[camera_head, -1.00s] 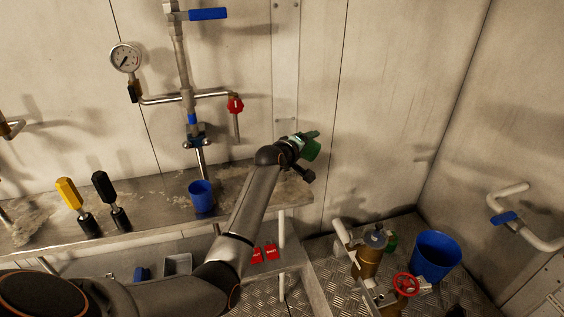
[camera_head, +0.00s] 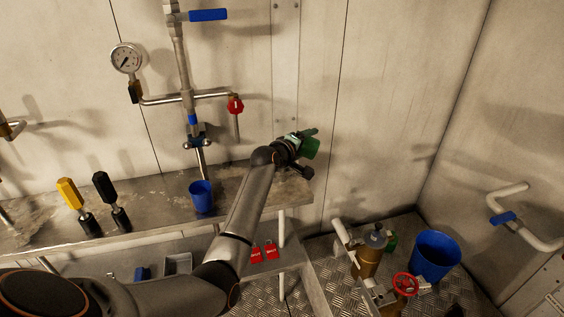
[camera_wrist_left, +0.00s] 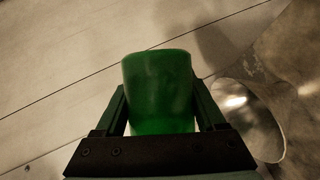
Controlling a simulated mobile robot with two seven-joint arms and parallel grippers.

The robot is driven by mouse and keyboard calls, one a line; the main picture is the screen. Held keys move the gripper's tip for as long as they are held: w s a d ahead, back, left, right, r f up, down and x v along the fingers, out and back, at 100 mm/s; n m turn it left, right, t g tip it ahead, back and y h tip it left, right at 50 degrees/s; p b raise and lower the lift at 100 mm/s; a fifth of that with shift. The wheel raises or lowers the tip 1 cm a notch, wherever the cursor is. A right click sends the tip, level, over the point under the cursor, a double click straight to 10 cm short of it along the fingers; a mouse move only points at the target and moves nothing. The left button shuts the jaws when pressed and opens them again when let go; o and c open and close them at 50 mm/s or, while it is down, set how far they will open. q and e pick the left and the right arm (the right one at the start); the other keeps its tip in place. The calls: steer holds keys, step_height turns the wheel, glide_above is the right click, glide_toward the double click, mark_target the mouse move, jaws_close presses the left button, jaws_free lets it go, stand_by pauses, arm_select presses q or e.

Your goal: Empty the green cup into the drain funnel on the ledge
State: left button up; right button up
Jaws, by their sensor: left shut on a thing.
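The green cup (camera_head: 311,148) is in my left gripper (camera_head: 300,138), off the right end of the metal ledge (camera_head: 150,203). The cup looks tilted toward its side in the head view. In the left wrist view the green cup (camera_wrist_left: 158,88) sits between both fingers of the left gripper (camera_wrist_left: 158,100), which are closed on it. Its contents cannot be seen. A shiny round metal thing (camera_wrist_left: 262,128), possibly the drain funnel, lies right of the cup in the wrist view. In the head view I cannot make out the funnel; my arm covers part of the ledge. My right gripper is not in view.
A blue cup (camera_head: 201,196) stands on the ledge below the tap pipe with a red valve (camera_head: 235,104). Yellow (camera_head: 70,194) and black (camera_head: 104,187) handled tools stand further left.

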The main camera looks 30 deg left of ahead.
arm_select(q)
steer(key=shift+s+a+r+n, duration=0.1)
steer(key=shift+a+r+n, duration=0.05)
steer(key=shift+a+n, duration=0.2)
steer(key=shift+s+a+r+n+t, duration=0.1)
steer(key=shift+a+r+n+t, duration=0.05)
steer(key=shift+a+n+t, duration=0.15)
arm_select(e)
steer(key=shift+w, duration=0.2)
arm_select(q)
steer(key=shift+h+b, duration=0.4)
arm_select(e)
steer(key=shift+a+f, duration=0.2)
arm_select(q)
steer(key=shift+a+f+n+t+b, duration=0.15)
steer(key=shift+f+n+t+b, duration=0.15)
steer(key=shift+f+n+b, duration=0.25)
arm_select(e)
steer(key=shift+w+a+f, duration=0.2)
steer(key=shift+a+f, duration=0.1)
arm_select(q)
steer(key=shift+s+r+h, duration=0.1)
steer(key=shift+r+h, duration=0.1)
steer(key=shift+h, duration=0.1)
steer(key=shift+a+r+n+t+b, duration=0.2)
steer(key=shift+n+t+b, duration=0.25)
steer(key=shift+n, duration=0.25)
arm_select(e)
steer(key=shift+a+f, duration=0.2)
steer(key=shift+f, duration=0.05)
